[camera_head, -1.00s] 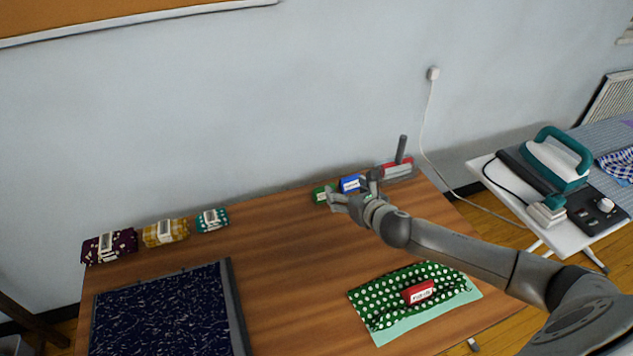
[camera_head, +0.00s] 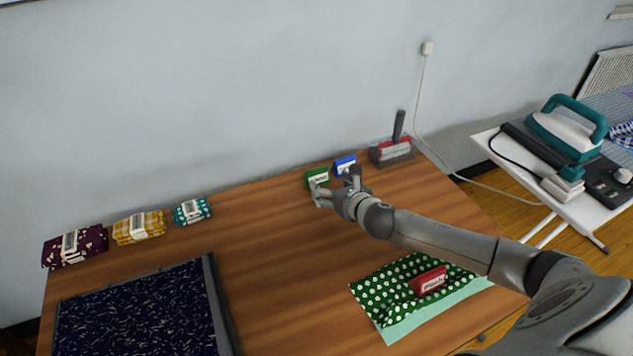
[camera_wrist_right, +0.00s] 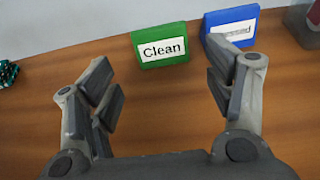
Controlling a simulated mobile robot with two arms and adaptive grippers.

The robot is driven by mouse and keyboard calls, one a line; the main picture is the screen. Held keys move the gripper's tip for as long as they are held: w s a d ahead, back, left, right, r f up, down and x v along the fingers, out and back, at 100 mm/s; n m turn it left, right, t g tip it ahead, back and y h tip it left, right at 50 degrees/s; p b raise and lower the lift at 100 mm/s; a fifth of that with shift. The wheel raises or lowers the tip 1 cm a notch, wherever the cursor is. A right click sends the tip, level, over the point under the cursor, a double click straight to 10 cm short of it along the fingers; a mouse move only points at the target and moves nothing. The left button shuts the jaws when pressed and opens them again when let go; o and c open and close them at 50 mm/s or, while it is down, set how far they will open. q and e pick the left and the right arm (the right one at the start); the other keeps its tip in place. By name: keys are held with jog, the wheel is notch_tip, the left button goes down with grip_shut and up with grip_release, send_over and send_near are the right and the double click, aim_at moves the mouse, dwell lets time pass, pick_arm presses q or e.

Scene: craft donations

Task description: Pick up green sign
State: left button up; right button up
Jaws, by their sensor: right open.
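The green sign (camera_head: 317,177) stands near the back edge of the table. In the right wrist view the green sign (camera_wrist_right: 160,45) carries a white label reading "Clean". My right gripper (camera_head: 338,188) is just in front of it, toward the robot. In the right wrist view my right gripper (camera_wrist_right: 166,98) is open and empty, with its fingers spread apart and the green sign beyond them, between their lines. The gripper does not appear to touch the sign. My left gripper is not in view.
A blue sign (camera_head: 344,165) stands close to the right of the green one. A grey holder (camera_head: 392,153) is further right. A red sign (camera_head: 428,281) lies on green dotted cloth (camera_head: 388,290). Folded cloth bundles (camera_head: 139,227) and a dark mat (camera_head: 140,309) are left.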

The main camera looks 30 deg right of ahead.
aim_at(318, 174)
jog(key=shift+x, duration=5)
jog(key=shift+r, duration=0.1)
jog(key=c, duration=0.7)
jog(key=shift+r, duration=0.1)
